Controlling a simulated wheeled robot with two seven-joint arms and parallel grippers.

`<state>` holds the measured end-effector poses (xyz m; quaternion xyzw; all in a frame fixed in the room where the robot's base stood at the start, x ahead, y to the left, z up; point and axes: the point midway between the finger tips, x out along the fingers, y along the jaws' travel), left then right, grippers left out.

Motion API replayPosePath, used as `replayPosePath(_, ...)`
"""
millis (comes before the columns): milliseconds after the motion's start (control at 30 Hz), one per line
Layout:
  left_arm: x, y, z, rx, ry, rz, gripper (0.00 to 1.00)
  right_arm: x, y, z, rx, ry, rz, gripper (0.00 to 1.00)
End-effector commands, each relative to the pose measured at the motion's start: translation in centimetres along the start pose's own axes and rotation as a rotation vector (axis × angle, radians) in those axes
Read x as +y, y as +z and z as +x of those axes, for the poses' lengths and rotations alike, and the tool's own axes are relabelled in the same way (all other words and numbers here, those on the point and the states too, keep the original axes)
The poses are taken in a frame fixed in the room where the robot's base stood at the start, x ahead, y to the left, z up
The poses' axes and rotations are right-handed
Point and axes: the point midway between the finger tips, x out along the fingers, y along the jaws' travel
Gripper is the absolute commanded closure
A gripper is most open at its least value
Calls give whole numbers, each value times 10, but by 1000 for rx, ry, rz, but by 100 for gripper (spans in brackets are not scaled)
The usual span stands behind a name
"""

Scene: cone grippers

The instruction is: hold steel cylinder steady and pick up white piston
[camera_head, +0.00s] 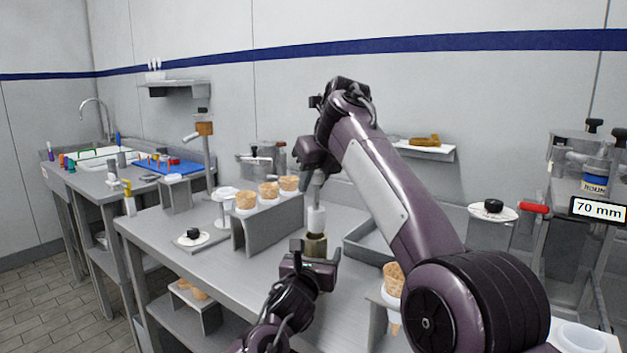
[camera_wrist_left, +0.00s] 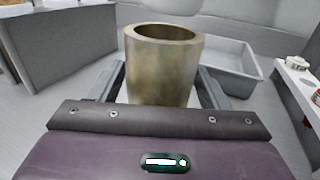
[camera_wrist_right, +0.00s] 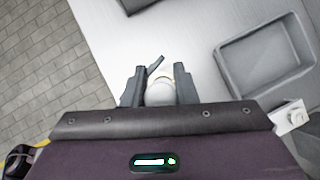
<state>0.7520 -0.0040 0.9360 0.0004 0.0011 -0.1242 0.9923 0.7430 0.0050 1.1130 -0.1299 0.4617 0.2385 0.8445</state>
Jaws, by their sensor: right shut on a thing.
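The steel cylinder (camera_head: 316,244) stands upright on the bench, open at the top; it is large in the left wrist view (camera_wrist_left: 158,75). My left gripper (camera_head: 308,262) is low at the cylinder, with one finger on each side of it. Whether both fingers press on it is not clear. The white piston (camera_head: 316,220) hangs upright from my right gripper (camera_head: 316,192), just above the cylinder's mouth. Its round white top lies between the right fingers in the right wrist view (camera_wrist_right: 160,93). In the left wrist view its lower end (camera_wrist_left: 198,4) is cut off by the top edge.
A grey stand (camera_head: 268,226) with several cones is left of the cylinder. A shallow grey tray (camera_head: 370,252) lies to its right. A cone in a holder (camera_head: 393,280) stands nearer, by my right arm. A white disc with a black knob (camera_head: 193,236) lies at left.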

Motion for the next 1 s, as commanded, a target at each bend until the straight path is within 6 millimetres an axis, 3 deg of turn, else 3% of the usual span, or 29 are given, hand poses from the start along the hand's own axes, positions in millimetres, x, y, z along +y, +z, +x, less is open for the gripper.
replayPosePath(367, 1, 1, -11, -2, 0, 1, 31, 0, 0, 0, -1, 0, -1, 100)
replayPosePath(800, 0, 0, -91, 0, -1, 0, 31, 0, 0, 0, -1, 0, 0, 100)
replayPosePath(1000, 0, 0, -114, -1, 0, -1, 31, 0, 0, 0, -1, 0, 0, 100)
